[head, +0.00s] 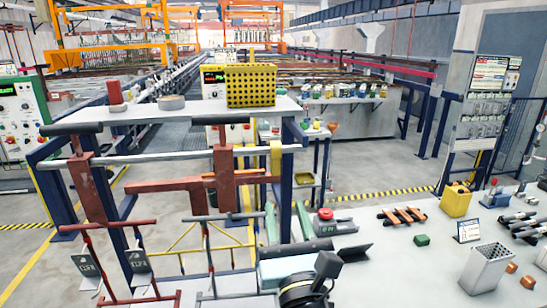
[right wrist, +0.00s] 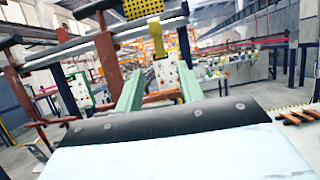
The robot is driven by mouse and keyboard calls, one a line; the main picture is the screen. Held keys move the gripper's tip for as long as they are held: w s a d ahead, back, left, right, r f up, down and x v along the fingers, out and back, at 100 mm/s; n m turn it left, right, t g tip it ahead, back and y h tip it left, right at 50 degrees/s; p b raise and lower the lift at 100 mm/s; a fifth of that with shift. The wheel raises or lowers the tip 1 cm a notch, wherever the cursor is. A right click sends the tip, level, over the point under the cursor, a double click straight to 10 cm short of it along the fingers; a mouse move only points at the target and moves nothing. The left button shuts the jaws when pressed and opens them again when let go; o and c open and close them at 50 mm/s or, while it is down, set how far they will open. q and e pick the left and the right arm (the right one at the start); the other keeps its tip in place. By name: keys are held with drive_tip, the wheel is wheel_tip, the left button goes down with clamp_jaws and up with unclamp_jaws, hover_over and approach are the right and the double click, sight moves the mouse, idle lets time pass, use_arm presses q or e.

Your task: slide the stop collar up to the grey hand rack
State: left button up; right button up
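A yellow collar (head: 276,158), which I take for the stop collar, sits around the grey horizontal bar (head: 160,154) near its right end. It also shows in the right wrist view (right wrist: 156,38). I cannot tell for sure which piece is the grey hand rack; a small rack with a dark top bar (head: 229,216) stands below the bar. My right gripper (head: 287,208) has two green fingers pointing up, below the collar and apart from it. In the right wrist view the fingers (right wrist: 160,73) are wide apart with nothing between them. My left gripper is out of view.
Rust-red uprights (head: 225,170) cross the bar left of the collar. A shelf (head: 190,112) with a yellow perforated basket (head: 250,85) lies above and behind it. A pale table (head: 390,262) at right bears a red button, a yellow box and a perforated metal bin (head: 487,268).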

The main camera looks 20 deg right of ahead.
sight(276, 170)
drive_tip(key=p+x, duration=0.3)
drive_tip(key=x, duration=1)
drive_tip(key=shift+w+r, duration=0.1)
drive_tip(key=shift+w, duration=0.1)
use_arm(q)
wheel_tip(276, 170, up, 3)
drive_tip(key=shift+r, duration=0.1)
